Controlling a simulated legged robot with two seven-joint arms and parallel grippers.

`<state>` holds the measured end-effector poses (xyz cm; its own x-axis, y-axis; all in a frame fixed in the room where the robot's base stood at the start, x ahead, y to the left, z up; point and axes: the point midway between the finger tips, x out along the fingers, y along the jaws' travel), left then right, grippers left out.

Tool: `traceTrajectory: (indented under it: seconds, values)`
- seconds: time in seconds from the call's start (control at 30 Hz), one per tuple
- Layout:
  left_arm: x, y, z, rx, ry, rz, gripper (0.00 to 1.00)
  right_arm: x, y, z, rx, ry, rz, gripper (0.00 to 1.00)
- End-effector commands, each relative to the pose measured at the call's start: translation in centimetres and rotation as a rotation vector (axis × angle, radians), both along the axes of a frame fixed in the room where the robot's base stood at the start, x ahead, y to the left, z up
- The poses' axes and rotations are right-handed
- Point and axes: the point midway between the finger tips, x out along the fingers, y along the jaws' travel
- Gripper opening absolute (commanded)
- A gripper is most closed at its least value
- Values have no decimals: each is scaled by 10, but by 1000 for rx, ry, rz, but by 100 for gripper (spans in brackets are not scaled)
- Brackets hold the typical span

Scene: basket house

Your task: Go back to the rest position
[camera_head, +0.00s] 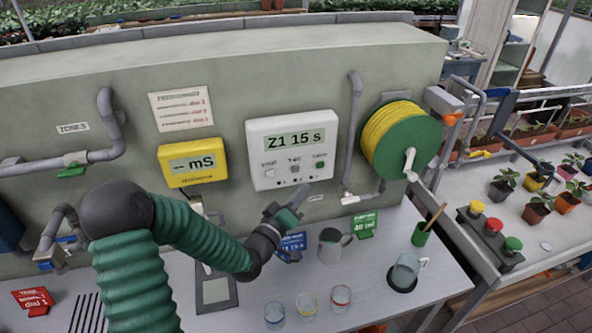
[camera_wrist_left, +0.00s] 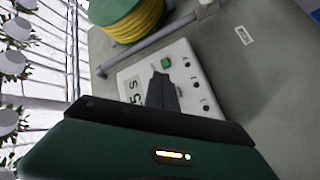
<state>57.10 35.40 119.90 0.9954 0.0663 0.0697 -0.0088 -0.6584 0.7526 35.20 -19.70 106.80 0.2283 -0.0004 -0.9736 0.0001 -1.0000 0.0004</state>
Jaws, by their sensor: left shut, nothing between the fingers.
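My left arm comes in from the left in the head view, and its gripper (camera_head: 300,196) is shut and empty. It is raised above the table, in front of the wall just below the white controller box (camera_head: 291,150), whose display reads "Z1 15 s". In the left wrist view the shut fingers (camera_wrist_left: 162,88) overlap the controller box (camera_wrist_left: 188,75) in the picture. I cannot tell whether they touch it. My right gripper is in neither view.
A yellow meter (camera_head: 192,163) and a green hose reel (camera_head: 400,140) are on the wall. Potted plants (camera_head: 537,207) stand at the right.

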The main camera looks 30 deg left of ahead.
Motion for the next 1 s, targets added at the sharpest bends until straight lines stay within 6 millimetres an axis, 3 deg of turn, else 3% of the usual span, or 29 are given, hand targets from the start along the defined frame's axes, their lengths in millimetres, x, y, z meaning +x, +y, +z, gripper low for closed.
traceTrajectory:
  seconds: [0.7, 0.77, 0.87, 0.97, 1.0]
  values:
    - [1, -6, -6, 17, 28, -13, 0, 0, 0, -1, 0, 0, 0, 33]
    - [3, -19, -20, 55, 96, -39, 0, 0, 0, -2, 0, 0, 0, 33]
    - [-1, -55, -64, 192, 315, -121, 0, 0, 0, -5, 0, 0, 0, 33]
    - [-32, -91, -116, 400, 624, -224, 0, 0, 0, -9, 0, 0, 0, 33]
    - [-51, -100, -130, 476, 742, -262, 0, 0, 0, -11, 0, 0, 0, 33]
